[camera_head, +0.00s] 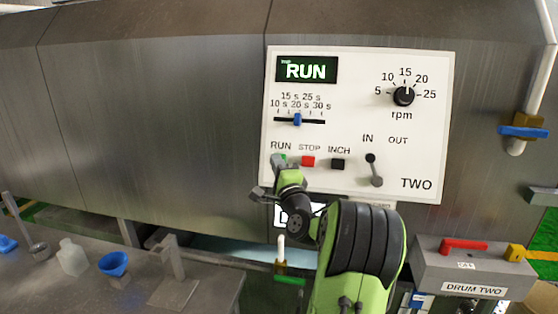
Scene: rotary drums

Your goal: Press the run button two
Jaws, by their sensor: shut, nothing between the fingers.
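The white control panel marked TWO (420,125) is on the steel drum housing. The green run button (279,157) sits under the RUN label, left of the red STOP button (307,161) and the black INCH button (338,164). My gripper (283,166) is shut and empty, right at the run button and partly covering it. I cannot tell whether the fingertips touch it. My green and black arm reaches up from below and hides the panel's lower left edge.
A slider (297,119), rpm knob (404,96) and IN/OUT lever (374,170) share the panel. A grey box labelled DRUM TWO (474,290) with a red handle stands lower right. A bench with a bottle (72,257) and blue funnel (114,263) is lower left.

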